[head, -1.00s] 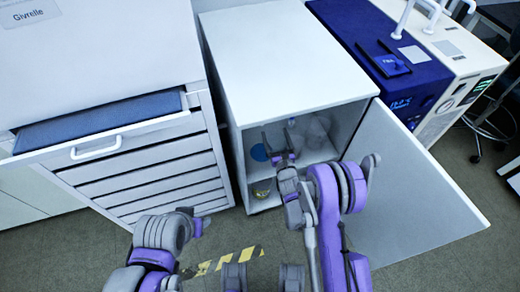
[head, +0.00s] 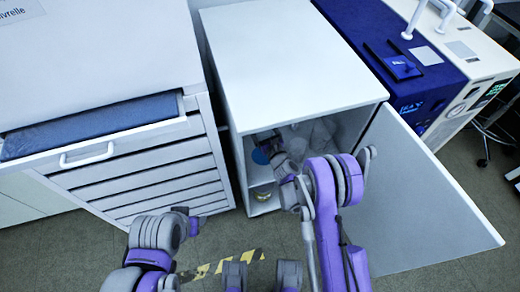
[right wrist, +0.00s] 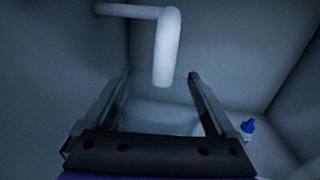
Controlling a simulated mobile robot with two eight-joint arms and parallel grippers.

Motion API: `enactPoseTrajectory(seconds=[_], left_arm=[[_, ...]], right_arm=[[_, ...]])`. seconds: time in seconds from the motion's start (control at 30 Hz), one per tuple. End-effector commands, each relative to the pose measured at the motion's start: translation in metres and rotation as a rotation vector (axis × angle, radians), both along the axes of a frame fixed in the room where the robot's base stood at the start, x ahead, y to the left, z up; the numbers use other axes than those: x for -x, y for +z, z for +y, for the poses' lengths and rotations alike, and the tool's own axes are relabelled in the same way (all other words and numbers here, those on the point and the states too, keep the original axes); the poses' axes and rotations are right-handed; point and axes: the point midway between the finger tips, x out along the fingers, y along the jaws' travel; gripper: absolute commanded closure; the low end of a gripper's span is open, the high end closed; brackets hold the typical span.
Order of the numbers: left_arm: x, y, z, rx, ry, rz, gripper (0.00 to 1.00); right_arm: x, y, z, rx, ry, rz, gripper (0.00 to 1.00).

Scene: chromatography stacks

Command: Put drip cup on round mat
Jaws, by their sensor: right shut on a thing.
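A round blue disc that looks like the round mat (head: 260,156) lies inside the open cabinet, on its upper shelf at the left, partly hidden by my arm. My right gripper (head: 270,139) is inside the cabinet, right beside the disc. In the right wrist view, my right gripper (right wrist: 158,82) has its fingers spread around a pale, dim, wide thing, apparently the drip cup (right wrist: 160,116); the gripper body hides its lower part. In the head view the cup cannot be made out. My left gripper (head: 190,222) is low, in front of the drawer unit, away from the cabinet; its jaws are unclear.
Pale, clear-looking things (head: 318,135) stand further right in the cabinet. A white bent pipe (right wrist: 167,50) hangs close above my right fingers. A small blue-topped item (right wrist: 248,128) is to the right. The open cabinet door (head: 410,200) bounds the right side.

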Motion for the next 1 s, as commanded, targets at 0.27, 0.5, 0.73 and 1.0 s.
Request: enactPoseTrajectory(seconds=[0.27,0.5,0.73,1.0], left_arm=[[-0.001,-0.013,0.000,0.000,0.000,0.005,0.50],[-0.001,-0.017,0.000,0.000,0.000,0.006,0.50],[-0.002,-0.023,0.000,0.000,0.000,0.008,0.50],[-0.002,-0.025,0.000,0.000,0.000,0.009,0.50]], right_arm=[[0.000,-0.051,0.000,0.000,0.001,0.001,0.64],[0.000,-0.070,0.000,0.000,0.001,0.001,0.64],[0.000,-0.096,0.000,0.000,0.001,0.000,0.64],[0.000,-0.097,0.000,0.000,0.001,0.000,0.64]])
